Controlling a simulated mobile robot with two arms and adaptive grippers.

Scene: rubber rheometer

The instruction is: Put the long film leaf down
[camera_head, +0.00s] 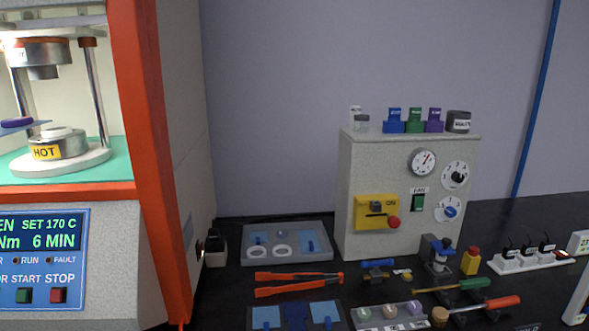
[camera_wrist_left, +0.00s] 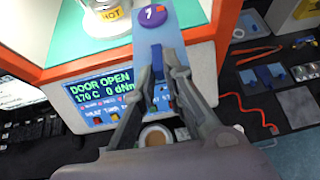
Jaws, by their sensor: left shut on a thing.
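The long film leaf (camera_wrist_left: 158,38) is a pale blue strip with a round purple end marked with a digit. My left gripper (camera_wrist_left: 164,78) is shut on its near end, seen in the left wrist view. The purple end reaches toward the open chamber, near the lower die (camera_wrist_left: 104,8) labelled HOT. In the head view, the leaf's purple end (camera_head: 16,122) shows at the left edge, beside the die (camera_head: 70,146) and apart from it in the picture. A white piece (camera_head: 57,132) sits on the die. My right gripper is not in view.
The rheometer's orange door frame (camera_head: 138,150) stands to the right of the chamber. A grey tray (camera_head: 325,257) with white rings, orange tongs (camera_head: 299,277) and blue film pieces (camera_head: 266,317) lie on the black bench. A grey control box (camera_head: 375,165) stands behind.

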